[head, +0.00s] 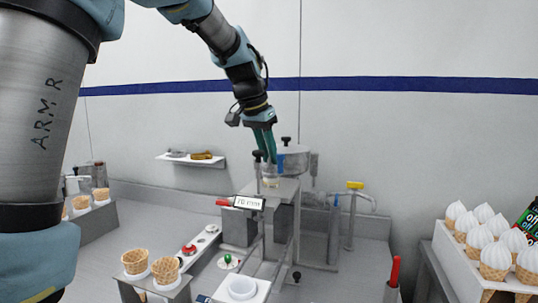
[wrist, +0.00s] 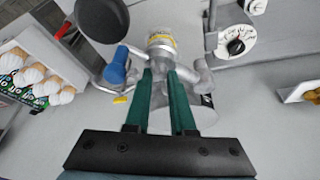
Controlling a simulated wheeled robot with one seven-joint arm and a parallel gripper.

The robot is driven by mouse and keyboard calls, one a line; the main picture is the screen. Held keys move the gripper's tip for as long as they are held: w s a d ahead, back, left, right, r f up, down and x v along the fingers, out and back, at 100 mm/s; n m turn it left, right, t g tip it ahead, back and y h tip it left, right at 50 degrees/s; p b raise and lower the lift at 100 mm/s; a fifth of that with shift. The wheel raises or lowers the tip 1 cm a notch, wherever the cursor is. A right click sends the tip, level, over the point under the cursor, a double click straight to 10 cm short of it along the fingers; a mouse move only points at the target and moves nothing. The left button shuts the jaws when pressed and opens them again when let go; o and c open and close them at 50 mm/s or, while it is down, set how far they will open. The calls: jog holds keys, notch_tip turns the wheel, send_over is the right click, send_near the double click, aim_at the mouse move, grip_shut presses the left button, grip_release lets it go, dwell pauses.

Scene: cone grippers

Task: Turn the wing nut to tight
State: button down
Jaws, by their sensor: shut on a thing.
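My gripper (head: 267,157) points down over the metal machine in the middle of the head view. In the wrist view its two green fingers (wrist: 161,73) are closed in on a grey metal piece with arms sticking out on both sides, which looks like the wing nut (wrist: 188,74). The hub between the fingers is partly hidden. A clear cylinder with a yellow band (wrist: 160,41) sits just beyond the fingertips; in the head view a clear cylinder (head: 270,176) stands under them. In the head view the fingers hide the nut. No tight mark is readable.
A black knob (wrist: 102,17) and a blue knob (wrist: 118,67) are close to the fingers' left in the wrist view, with a dial (wrist: 236,46) at upper right. Waffle cones (head: 136,262) stand at front left and filled cones (head: 487,238) at right.

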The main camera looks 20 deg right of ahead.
jog(key=c, duration=0.8)
grip_release()
jog(key=shift+o, duration=0.2)
jog(key=b+v, duration=0.2)
jog(key=v, duration=0.8)
jog(key=shift+r, duration=0.35)
jog(key=shift+s+a, duration=0.15)
